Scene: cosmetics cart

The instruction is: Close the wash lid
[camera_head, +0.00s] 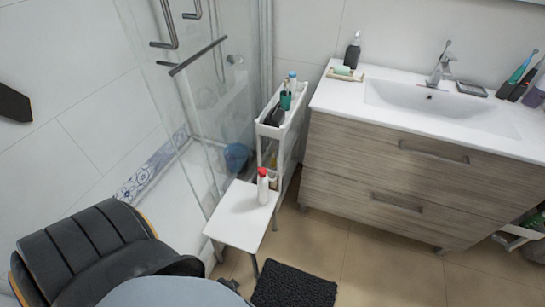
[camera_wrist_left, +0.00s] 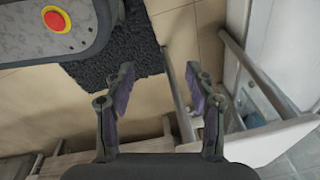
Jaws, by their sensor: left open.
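A white bottle with a red cap (camera_head: 263,186) stands upright on a small white stool (camera_head: 242,216) in the head view. I take this as the wash; whether its lid is open is too small to tell. My left gripper (camera_wrist_left: 160,75) is open in the left wrist view, with nothing between its fingers. It points down past the dark mat (camera_wrist_left: 135,38), with a white surface (camera_wrist_left: 275,138) low at the right. The bottle cannot be made out in that view. My right gripper is not in view.
A narrow white cart (camera_head: 273,130) with several bottles stands behind the stool, beside the glass shower door. The wooden vanity (camera_head: 395,180) is to the right. A dark mat (camera_head: 294,287) lies in front on the floor. The tiled floor between mat and vanity is clear.

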